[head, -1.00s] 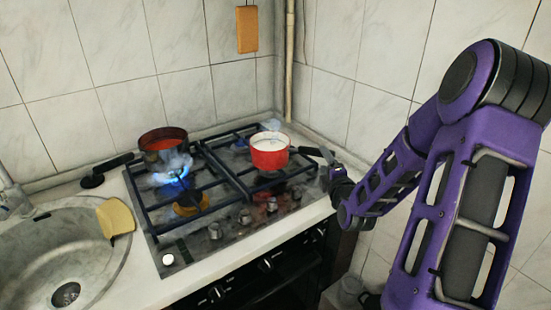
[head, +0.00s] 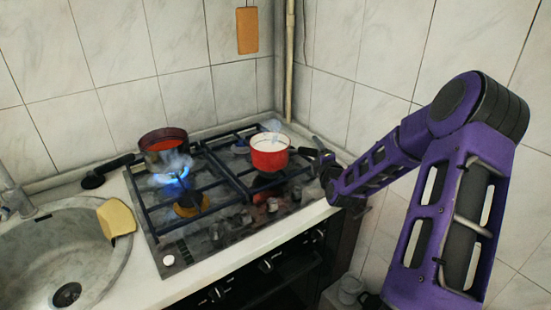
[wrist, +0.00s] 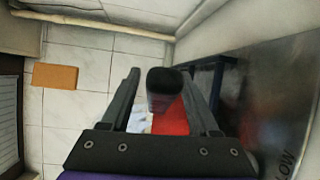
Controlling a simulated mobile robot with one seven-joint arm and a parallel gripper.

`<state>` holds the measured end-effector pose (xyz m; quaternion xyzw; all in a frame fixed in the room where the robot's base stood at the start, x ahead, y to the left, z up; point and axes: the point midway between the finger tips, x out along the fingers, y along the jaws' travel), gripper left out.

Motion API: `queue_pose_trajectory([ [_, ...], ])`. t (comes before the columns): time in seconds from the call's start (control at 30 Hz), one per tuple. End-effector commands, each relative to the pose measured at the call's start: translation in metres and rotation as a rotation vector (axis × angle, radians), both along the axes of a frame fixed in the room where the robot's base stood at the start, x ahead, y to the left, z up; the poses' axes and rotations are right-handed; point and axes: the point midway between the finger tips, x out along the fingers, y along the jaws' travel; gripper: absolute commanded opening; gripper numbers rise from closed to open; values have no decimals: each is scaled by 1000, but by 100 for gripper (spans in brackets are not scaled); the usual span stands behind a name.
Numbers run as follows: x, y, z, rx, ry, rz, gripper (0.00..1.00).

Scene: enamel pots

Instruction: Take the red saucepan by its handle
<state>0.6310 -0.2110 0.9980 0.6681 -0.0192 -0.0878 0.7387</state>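The red saucepan (head: 269,155) stands upright on the right side of the stove, with a white inside. Its dark handle (head: 300,151) points right, toward my gripper (head: 316,154). In the wrist view the handle (wrist: 163,92) points at the camera and lies between the two fingers of my gripper (wrist: 160,76). The fingers are open, with a clear gap on the left of the handle and a narrower one on the right. Part of the red pan wall (wrist: 171,118) shows behind the handle. My gripper hides part of the handle in the head view.
A dark pot (head: 163,142) with a red inside stands at the back left of the stove (head: 221,234), near a blue flame (head: 172,180) and vapour. A sink (head: 62,262) with a yellow sponge (head: 116,217) lies left. Tiled walls close off the back and right.

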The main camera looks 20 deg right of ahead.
Motion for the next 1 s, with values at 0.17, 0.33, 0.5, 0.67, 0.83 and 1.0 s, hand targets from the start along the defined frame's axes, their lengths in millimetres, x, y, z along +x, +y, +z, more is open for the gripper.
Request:
queue_pose_trajectory([
  [0.17,0,0,0,0,0,0,27],
  [0.33,0,0,0,0,0,0,0],
  [0.5,0,0,0,0,0,0,0],
  [0.67,0,0,0,0,0,0,0],
  [0.83,0,0,0,0,0,0,0],
  [1.0,0,0,0,0,0,0,0],
])
